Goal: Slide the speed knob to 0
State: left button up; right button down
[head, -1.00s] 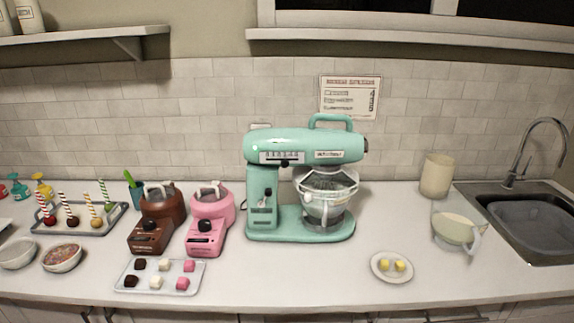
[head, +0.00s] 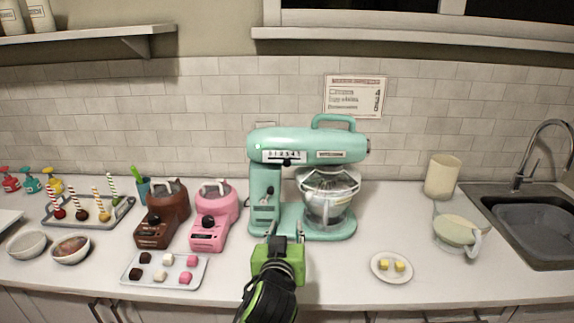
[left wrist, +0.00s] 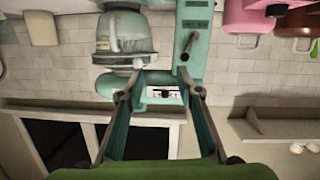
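The teal stand mixer (head: 308,145) stands upright at the counter's middle. Its speed scale (head: 270,156) is a white numbered strip on the head's front. The black speed knob (head: 287,162) sits just below the strip, near its middle; the exact number is too small to read. My left gripper (head: 286,239) is in front of the mixer's base, below the knob and not touching it. In the left wrist view, where the mixer appears upside down, its two fingers (left wrist: 159,78) are apart and empty, and the knob (left wrist: 165,94) shows between them. My right gripper is not in view.
A glass-covered bowl (head: 328,202) sits under the mixer head. Pink (head: 212,212) and brown (head: 165,210) melting pots and a tray of cubes (head: 200,283) stand left of my gripper. A small plate (head: 377,273) lies to the right. The counter between plate and mixer is clear.

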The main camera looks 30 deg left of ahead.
aim_at(286, 164)
pick_arm(q)
jog(key=w+a+r+n+t+y, duration=0.2)
jog(key=w+r, duration=0.1)
jog(key=r, duration=0.6)
jog(key=p+x, duration=0.4)
jog(key=x, duration=0.8)
jog(key=shift+a+f, duration=0.15)
jog(key=shift+a, duration=0.05)
jog(key=shift+w+a+f, duration=0.1)
jog(key=shift+w+a, duration=0.2)
jog(key=shift+w, duration=0.1)
grip_shut()
